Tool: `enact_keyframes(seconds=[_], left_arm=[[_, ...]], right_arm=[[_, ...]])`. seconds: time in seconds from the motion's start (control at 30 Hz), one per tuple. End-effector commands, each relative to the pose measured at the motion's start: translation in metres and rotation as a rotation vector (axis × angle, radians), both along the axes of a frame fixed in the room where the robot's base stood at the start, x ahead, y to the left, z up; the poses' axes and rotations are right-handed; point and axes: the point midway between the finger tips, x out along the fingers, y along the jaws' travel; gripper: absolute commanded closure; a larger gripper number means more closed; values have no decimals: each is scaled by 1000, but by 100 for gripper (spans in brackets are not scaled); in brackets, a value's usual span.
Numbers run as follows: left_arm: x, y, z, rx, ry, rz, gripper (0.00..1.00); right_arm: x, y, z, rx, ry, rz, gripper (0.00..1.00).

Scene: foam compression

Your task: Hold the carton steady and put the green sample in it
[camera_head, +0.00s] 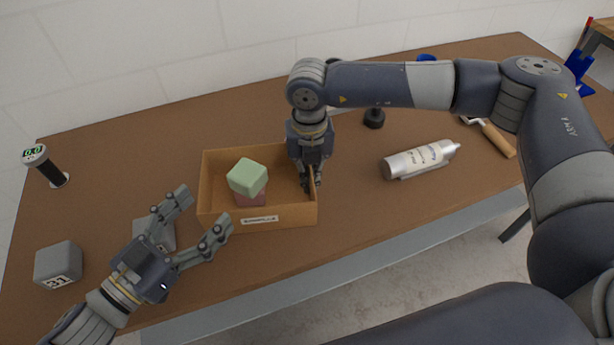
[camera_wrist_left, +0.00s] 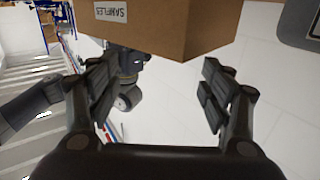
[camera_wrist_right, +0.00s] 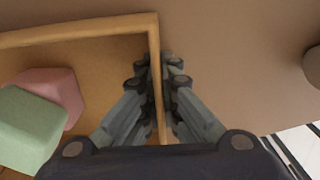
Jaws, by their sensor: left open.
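The open-topped carton (camera_head: 210,183), with a "SAMPLES" label on its front, stands on the table. The green sample (camera_head: 247,176) is inside it, tilted and resting on or against a pink block (camera_head: 250,199); both also show in the right wrist view, the green sample (camera_wrist_right: 30,130) at the lower left beside the pink block (camera_wrist_right: 55,92). My right gripper (camera_head: 312,187) is at the carton's right wall (camera_wrist_right: 154,70), one finger on each side, closed on it. My left gripper (camera_head: 208,213) is open and empty, in front and left of the carton.
Grey blocks (camera_head: 58,264) (camera_head: 155,233) lie at the left. A black gauge (camera_head: 46,167) stands at the far left. A silver bottle (camera_head: 418,160), a black knob-like object (camera_head: 374,118) and a wooden-handled tool (camera_head: 498,139) are at the right. Table between carton and bottle is clear.

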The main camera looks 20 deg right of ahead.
Motion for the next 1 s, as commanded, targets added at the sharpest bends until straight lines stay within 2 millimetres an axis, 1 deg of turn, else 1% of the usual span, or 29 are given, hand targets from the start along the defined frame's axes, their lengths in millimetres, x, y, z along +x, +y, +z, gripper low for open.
enact_keyframes(seconds=[0.23,0.27,0.3,0.37,0.67,0.77,0.87,0.97,1.0], left_arm=[[-1,-1,3,-4,-5,-3,27],[-1,-1,3,-4,-5,-3,27],[-1,-1,3,-4,-5,-3,27],[-1,-1,3,-5,-5,-4,27],[-1,-1,4,-5,-6,-4,27],[-1,-1,4,-6,-7,-4,27],[-1,-1,4,-6,-7,-4,27],[-1,-1,4,-6,-7,-4,27],[-1,-1,4,-6,-7,-4,27]], right_arm=[[0,2,2,5,-1,5,100],[0,3,2,5,-1,5,95],[0,3,2,5,-1,5,86],[0,3,2,6,-1,6,72],[-1,3,2,7,-1,7,72],[0,3,6,7,-2,7,72],[1,3,17,6,-4,6,72],[0,3,36,7,-5,7,72],[1,4,45,8,-6,6,72]])
